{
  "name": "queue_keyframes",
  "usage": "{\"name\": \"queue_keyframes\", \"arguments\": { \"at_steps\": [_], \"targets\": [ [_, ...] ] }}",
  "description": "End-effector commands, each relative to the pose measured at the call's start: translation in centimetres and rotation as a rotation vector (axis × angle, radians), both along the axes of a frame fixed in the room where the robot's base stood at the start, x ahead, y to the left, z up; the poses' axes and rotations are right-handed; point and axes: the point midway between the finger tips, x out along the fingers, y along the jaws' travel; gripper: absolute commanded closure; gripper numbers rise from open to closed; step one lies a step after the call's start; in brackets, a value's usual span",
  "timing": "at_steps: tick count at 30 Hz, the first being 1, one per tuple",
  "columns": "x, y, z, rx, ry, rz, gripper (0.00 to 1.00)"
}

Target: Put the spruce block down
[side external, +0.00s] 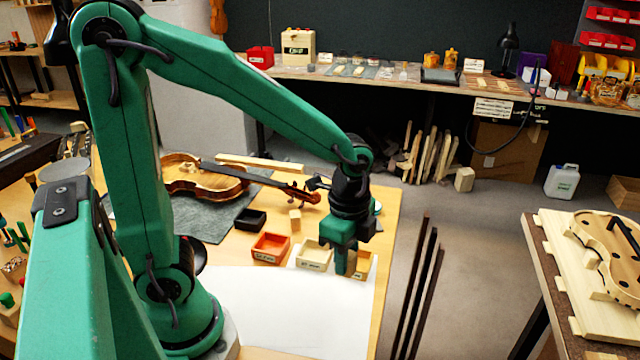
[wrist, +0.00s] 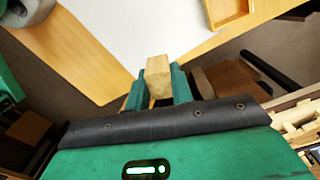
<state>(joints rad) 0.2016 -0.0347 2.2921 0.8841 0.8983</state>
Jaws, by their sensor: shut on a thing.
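The spruce block (wrist: 158,68), pale wood, sits between the two green fingers of my gripper (wrist: 157,88) in the wrist view. In the side view my gripper (side external: 346,262) points down at the right side of the bench, in front of a tan tray (side external: 368,263) that it partly hides. The fingers are shut on the block. The block is hidden by the fingers in the side view, and I cannot tell its exact height above the bench.
A cream tray (side external: 314,256), an orange tray (side external: 271,248) and a black tray (side external: 250,220) stand left of my gripper. A small wooden block (side external: 295,219) and a violin (side external: 205,177) lie behind. The white sheet (side external: 290,310) in front is clear.

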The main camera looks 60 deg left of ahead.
Motion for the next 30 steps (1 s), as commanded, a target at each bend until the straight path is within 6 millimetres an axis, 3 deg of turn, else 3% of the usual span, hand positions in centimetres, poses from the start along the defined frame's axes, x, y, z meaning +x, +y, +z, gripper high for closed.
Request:
{"name": "queue_keyframes", "arguments": {
  "at_steps": [11,21,30],
  "targets": [
    [7.6,2.8,0.3,0.0,0.001,-0.304,1.0],
    [13.7,6.6,-0.3,0.0,0.001,-0.58,1.0],
    [17.3,9.8,-1.0,0.0,0.0,-0.768,1.0]
  ]
}}
